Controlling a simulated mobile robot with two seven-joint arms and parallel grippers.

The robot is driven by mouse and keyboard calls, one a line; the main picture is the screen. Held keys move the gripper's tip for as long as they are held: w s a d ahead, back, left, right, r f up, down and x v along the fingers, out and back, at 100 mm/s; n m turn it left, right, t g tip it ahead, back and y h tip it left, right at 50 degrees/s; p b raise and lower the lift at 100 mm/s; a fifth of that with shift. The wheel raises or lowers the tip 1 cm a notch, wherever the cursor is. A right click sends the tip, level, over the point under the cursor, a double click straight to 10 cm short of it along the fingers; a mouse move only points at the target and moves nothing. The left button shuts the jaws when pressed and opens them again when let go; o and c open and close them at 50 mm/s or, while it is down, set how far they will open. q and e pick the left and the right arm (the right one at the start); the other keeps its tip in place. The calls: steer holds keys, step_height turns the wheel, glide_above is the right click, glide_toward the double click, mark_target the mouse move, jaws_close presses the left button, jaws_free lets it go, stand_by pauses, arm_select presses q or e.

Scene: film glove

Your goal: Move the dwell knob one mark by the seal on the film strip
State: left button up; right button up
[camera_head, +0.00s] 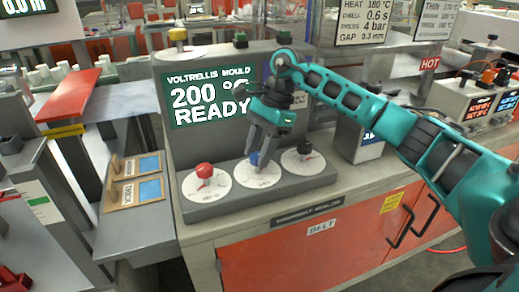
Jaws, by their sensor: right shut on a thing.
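A grey console with three white dials stands on the bench. The left dial has a red knob (204,171), the middle dial a blue knob (254,159) and the right dial a black knob (304,147). My right gripper (260,158) points down at the middle dial (257,176) and is shut on the blue knob, which its fingers partly hide. Dial lettering is too small to read, so I cannot tell which is the dwell knob. Two tan cards with blue film patches, an upper card (122,168) and a lower card (121,194), lie left of the console. My left gripper is out of view.
The console's screen (195,98) reads "VOLTRELLIS MOULD", 200 and READY, partly hidden by my right arm. A hanging sign (365,20) lists heat, dwell 0.6 s, press and gap. A grey box (358,138) stands right of the dials. Orange cabinet doors (300,250) are below.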

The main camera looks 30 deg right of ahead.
steer(key=o, duration=1.1)
steer(key=shift+c, duration=0.2)
steer(key=shift+r, duration=0.1)
steer(key=v, duration=1.2)
steer(key=shift+r+p, duration=0.35)
steer(key=shift+r, duration=0.05)
steer(key=shift+s, duration=0.1)
